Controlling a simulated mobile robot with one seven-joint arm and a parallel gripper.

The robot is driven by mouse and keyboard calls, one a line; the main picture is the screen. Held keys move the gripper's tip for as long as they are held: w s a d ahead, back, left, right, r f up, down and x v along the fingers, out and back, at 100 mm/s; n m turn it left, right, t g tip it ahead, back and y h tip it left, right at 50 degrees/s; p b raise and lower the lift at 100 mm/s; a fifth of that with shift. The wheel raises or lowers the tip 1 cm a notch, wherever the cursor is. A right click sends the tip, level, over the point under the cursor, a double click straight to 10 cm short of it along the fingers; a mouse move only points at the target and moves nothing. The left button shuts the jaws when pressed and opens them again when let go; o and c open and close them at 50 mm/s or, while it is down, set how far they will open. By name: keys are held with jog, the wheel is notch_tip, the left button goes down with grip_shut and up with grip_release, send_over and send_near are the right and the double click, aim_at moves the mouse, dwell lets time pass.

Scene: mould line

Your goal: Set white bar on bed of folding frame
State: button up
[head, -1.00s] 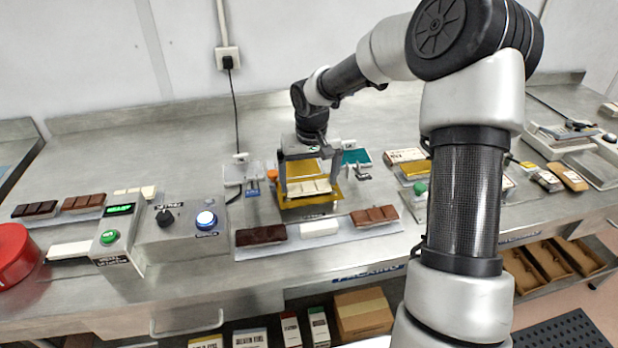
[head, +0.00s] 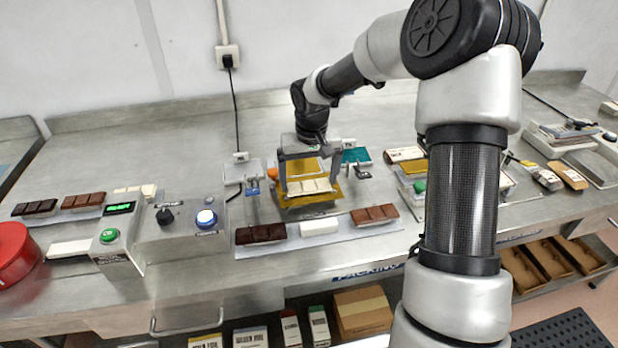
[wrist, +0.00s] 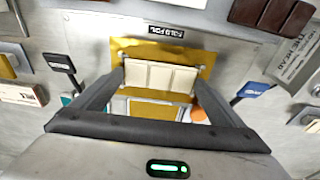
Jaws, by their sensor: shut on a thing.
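The white bar (head: 310,187), a pale segmented slab, is between the fingers of my gripper (head: 308,184). In the wrist view, the white bar (wrist: 160,76) lies flat and crosswise between the fingertips, with my gripper (wrist: 158,80) shut on its ends. The gold foil sheet (wrist: 205,62) spreads beneath the bar on the bed of the folding frame (wrist: 225,45), a grey plate labelled for foil. The foil also shows around the bar in the head view (head: 318,199). I cannot tell whether the bar touches the foil. My fingers hide part of the frame.
A tray (head: 350,235) in front carries two brown bars and one white bar. A control box with a green button (head: 108,236) and a panel with a blue button (head: 206,218) stand left. Small levers (wrist: 62,62) flank the frame. A teal-topped piece (head: 357,155) is behind.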

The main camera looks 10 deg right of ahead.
jog(key=shift+f, duration=0.15)
dwell(0.5)
jog(key=o, duration=0.8)
jog(key=shift+c, duration=0.2)
